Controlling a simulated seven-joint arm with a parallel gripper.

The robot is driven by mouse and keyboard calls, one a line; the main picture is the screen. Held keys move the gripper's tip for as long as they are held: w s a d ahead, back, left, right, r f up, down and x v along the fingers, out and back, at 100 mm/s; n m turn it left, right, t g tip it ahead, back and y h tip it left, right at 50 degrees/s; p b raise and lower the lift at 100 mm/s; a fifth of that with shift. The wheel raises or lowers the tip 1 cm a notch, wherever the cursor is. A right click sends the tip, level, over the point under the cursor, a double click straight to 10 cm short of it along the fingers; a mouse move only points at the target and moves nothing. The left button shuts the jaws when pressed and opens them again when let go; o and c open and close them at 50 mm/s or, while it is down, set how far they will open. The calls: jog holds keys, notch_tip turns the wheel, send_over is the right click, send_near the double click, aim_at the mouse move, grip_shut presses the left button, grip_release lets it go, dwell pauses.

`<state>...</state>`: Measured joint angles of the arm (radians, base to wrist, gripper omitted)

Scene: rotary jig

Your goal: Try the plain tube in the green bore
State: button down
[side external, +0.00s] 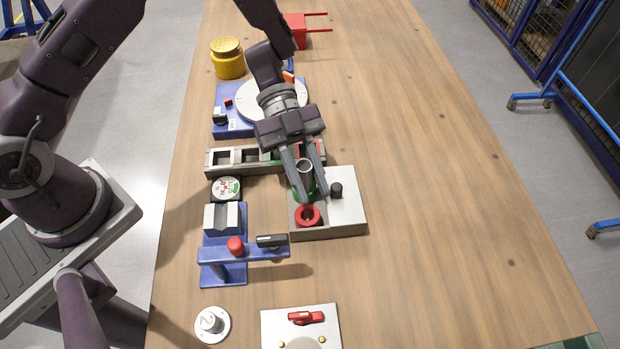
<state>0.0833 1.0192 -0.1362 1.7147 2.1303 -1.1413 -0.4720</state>
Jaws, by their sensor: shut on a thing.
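My gripper (313,194) points down over the pale fixture block (350,222), shut on a grey tube (305,165) whose open dark top shows between the fingers. The green bore (304,192) is a green ring on the block's left side, directly below the tube and partly covered by the fingers. The tube's lower end is hidden, so I cannot tell whether it is inside the green ring or just above it. A red ring (307,215) sits on the same block, in front of the green one.
A dark knob (336,190) stands on the block beside my fingers. A slotted rail (235,159) and a blue base with a white turntable (245,98) lie behind. A blue clamp stand (225,252) is front-left. The table's right side is clear.

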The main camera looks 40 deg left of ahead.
jog(key=shift+r, duration=0.25)
dwell(0.4)
jog(key=shift+a, duration=0.15)
jog(key=shift+f, duration=0.25)
dwell(0.9)
jog(key=shift+r, duration=0.25)
jog(key=shift+f, duration=0.25)
dwell(0.5)
